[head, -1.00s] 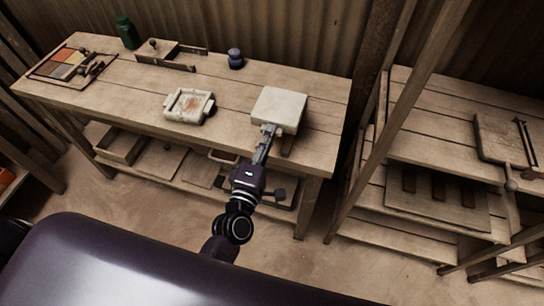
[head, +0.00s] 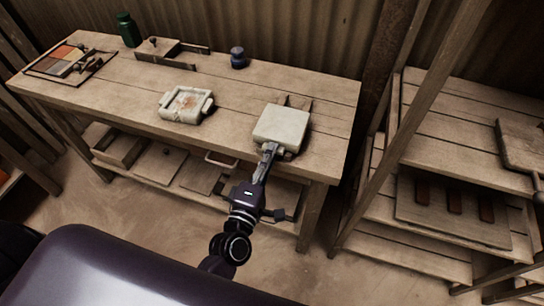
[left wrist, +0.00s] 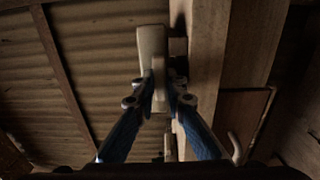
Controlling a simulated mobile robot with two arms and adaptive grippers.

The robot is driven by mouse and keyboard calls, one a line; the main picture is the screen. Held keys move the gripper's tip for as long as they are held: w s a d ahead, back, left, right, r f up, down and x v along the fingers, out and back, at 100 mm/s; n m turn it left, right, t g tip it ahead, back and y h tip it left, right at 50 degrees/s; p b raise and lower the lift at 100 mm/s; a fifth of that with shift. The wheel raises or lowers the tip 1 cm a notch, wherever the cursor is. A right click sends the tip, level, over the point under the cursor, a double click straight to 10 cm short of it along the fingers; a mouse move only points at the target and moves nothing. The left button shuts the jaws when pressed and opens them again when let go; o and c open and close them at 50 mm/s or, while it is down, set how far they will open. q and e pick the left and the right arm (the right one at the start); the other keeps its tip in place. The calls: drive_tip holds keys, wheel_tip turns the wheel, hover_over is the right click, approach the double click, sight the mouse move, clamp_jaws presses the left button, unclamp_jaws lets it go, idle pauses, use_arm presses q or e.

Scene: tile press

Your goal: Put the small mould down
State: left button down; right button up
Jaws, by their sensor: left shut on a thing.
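The small mould (head: 281,127), a pale, thick square block, is held by my left gripper (head: 268,152) above or on the front right part of the wooden bench (head: 235,112). My left gripper is shut on its near edge. In the left wrist view the two blue fingers (left wrist: 160,92) close on the pale mould (left wrist: 153,48), beside a wooden edge (left wrist: 207,70). I cannot tell whether the mould touches the bench. My right gripper is not in view.
Another pale mould (head: 185,106), with reddish stains and side lugs, lies left on the bench. Dark wooden pieces (head: 296,102) show just behind the held mould. A shelf rack is at right.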

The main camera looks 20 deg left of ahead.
use_arm(q)
drive_tip(key=shift+s+a+r, duration=0.1)
drive_tip(key=shift+r, duration=0.15)
drive_tip(key=shift+f, duration=0.1)
drive_tip(key=c, duration=2.3)
unclamp_jaws()
drive_tip(key=shift+f, duration=0.15)
drive_tip(key=shift+o, duration=0.2)
drive_tip(key=s+b, duration=0.1)
drive_tip(key=s, duration=1.1)
drive_tip(key=shift+a+b, duration=0.15)
drive_tip(key=shift+b, duration=0.2)
